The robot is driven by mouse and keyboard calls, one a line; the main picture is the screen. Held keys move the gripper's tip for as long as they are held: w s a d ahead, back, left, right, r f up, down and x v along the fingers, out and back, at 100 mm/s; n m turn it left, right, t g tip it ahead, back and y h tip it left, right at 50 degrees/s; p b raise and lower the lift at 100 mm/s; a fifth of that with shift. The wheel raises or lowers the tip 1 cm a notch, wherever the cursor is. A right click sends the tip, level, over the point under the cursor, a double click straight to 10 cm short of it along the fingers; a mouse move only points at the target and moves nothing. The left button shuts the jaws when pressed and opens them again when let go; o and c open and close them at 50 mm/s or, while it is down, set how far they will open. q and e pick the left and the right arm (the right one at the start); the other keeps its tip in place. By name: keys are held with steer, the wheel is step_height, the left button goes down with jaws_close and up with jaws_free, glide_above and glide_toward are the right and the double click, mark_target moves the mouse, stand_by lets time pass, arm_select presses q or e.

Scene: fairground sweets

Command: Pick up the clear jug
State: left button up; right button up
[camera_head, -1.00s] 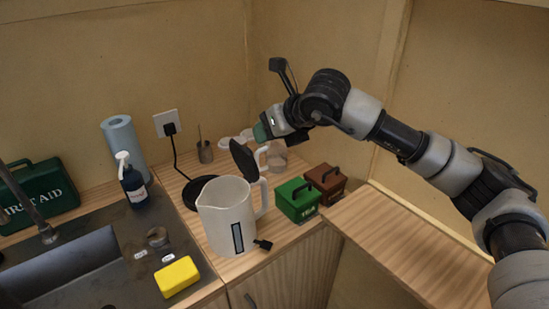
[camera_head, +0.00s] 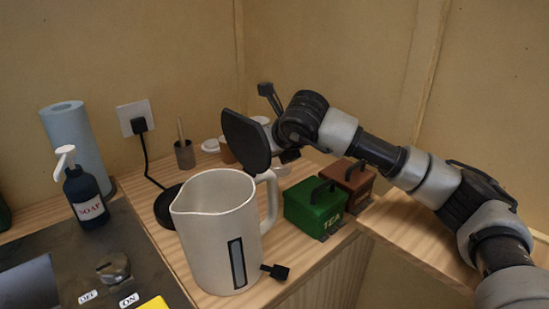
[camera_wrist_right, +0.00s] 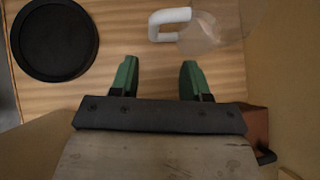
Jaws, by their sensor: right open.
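The clear jug (camera_wrist_right: 212,32) shows at the top of the right wrist view, see-through, with a white handle (camera_wrist_right: 156,24) pointing left. It stands on the wooden counter and is cut off by the top edge. In the head view it is mostly hidden behind the kettle's lid and my right arm. My right gripper (camera_wrist_right: 158,80) is open and empty, its two green fingers apart on either side of a gap below the handle, not touching it. In the head view its fingers are hidden behind the lid. My left gripper is not in view.
A white kettle (camera_head: 212,235) with its black lid (camera_head: 246,140) raised stands in front of the jug. A green tea tin (camera_head: 313,207) and a brown tin (camera_head: 350,178) stand to the right. A black round base (camera_wrist_right: 55,38) lies left of the jug handle. A soap bottle (camera_head: 86,195) is left.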

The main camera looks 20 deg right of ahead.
steer(key=x, duration=0.2)
steer(key=p+x, duration=0.1)
steer(key=x, duration=0.2)
steer(key=a+x, duration=0.1)
steer(key=x, duration=0.2)
steer(key=shift+w+p, duration=0.3)
steer(key=shift+w+f, duration=0.25)
steer(key=shift+f, duration=0.05)
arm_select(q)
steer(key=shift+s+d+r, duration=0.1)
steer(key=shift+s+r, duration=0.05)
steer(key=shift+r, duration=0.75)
arm_select(e)
steer(key=shift+c, duration=0.3)
jaws_close()
